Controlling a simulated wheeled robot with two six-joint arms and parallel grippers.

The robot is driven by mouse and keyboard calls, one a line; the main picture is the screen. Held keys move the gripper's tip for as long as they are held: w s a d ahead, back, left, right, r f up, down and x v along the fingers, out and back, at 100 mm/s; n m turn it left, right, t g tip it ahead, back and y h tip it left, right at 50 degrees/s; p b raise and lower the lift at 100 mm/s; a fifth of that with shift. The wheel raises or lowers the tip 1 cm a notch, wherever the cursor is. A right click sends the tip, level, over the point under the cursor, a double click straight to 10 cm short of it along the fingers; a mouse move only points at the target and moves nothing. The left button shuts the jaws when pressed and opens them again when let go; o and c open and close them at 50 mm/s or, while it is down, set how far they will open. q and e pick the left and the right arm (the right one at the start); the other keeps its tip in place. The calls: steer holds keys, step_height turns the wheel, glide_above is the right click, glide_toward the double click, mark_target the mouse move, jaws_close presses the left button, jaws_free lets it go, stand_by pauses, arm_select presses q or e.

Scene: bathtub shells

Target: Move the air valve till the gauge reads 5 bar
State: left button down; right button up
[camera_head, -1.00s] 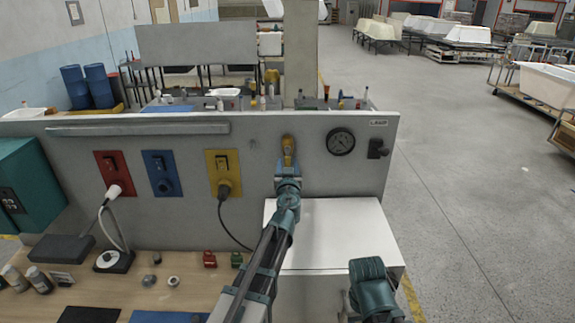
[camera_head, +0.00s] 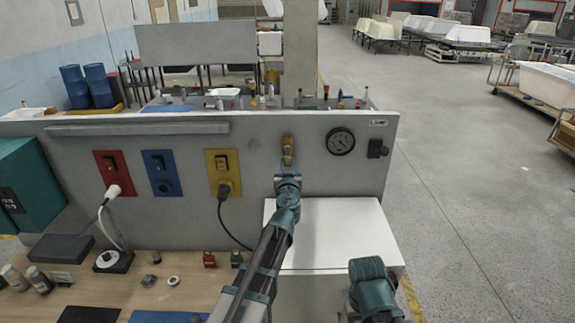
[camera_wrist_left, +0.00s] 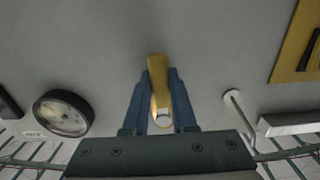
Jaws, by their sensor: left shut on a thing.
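The yellow air valve lever (camera_head: 288,146) is on the grey panel, left of the round black-rimmed gauge (camera_head: 340,141). My left gripper (camera_head: 287,165) reaches up to it, and its jaws are shut on the lever. In the left wrist view the yellow lever (camera_wrist_left: 158,92) lies between the two blue fingers (camera_wrist_left: 160,100). The gauge also shows there at the left (camera_wrist_left: 63,113); its reading is too small and blurred to tell. My right arm shows at the lower right of the head view, but its gripper's jaws are not visible.
A black switch (camera_head: 376,148) is right of the gauge. Red, blue and yellow socket plates (camera_head: 222,172) are left of the valve, with a black cable from the yellow one. A white box (camera_head: 330,225) stands below the panel. The wooden bench (camera_head: 130,290) holds small items.

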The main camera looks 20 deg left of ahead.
stand_by(0.6)
arm_select(q)
steer(key=shift+w+d+n, duration=0.15)
steer(key=shift+d+n, duration=0.45)
steer(key=shift+n, duration=0.7)
steer(key=c, duration=0.7)
jaws_free()
steer(key=v, duration=1.4)
steer(key=shift+w+r, duration=0.1)
